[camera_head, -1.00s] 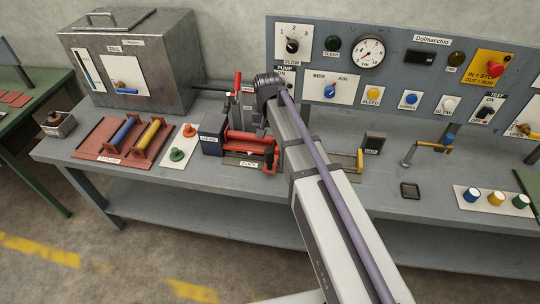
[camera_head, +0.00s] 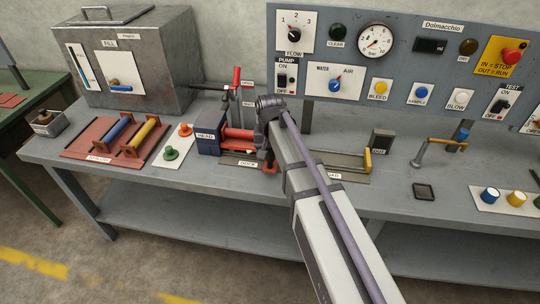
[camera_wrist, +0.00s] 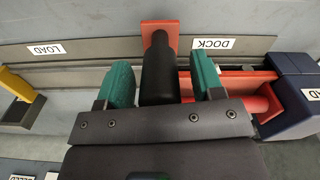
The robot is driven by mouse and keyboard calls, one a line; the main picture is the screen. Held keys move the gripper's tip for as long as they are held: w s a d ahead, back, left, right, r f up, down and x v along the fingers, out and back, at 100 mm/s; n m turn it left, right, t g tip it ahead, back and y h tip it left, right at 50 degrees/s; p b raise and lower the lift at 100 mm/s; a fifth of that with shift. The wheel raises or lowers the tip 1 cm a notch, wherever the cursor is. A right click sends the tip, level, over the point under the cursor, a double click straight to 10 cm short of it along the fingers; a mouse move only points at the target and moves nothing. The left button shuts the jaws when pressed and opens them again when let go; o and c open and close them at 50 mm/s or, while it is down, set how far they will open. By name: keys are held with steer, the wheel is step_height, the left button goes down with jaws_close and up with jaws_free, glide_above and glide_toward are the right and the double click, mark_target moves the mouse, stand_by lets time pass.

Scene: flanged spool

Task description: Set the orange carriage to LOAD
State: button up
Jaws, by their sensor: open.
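The orange carriage (camera_wrist: 160,28) shows in the wrist view as an orange plate with a black upright handle (camera_wrist: 158,80). It stands at the DOCK label (camera_wrist: 213,44), beside the dark blue HEAD block (camera_wrist: 290,90). My gripper (camera_wrist: 162,70) is open, with one teal finger on each side of the handle and a gap visible on the right side. The LOAD label (camera_wrist: 45,49) is at the other end of the rail. In the head view a small part of the carriage (camera_head: 270,168) shows below my wrist, which hides most of it and the fingers.
The rail runs on to a yellow end stop (camera_head: 367,160) by LOAD, with no object seen on that stretch. A red spool rack (camera_head: 95,150) and a white plate with green and orange knobs (camera_head: 172,152) lie left. The control panel (camera_head: 400,70) stands behind.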

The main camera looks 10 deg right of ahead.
jaws_close()
stand_by(0.4)
steer(key=shift+s, duration=0.1)
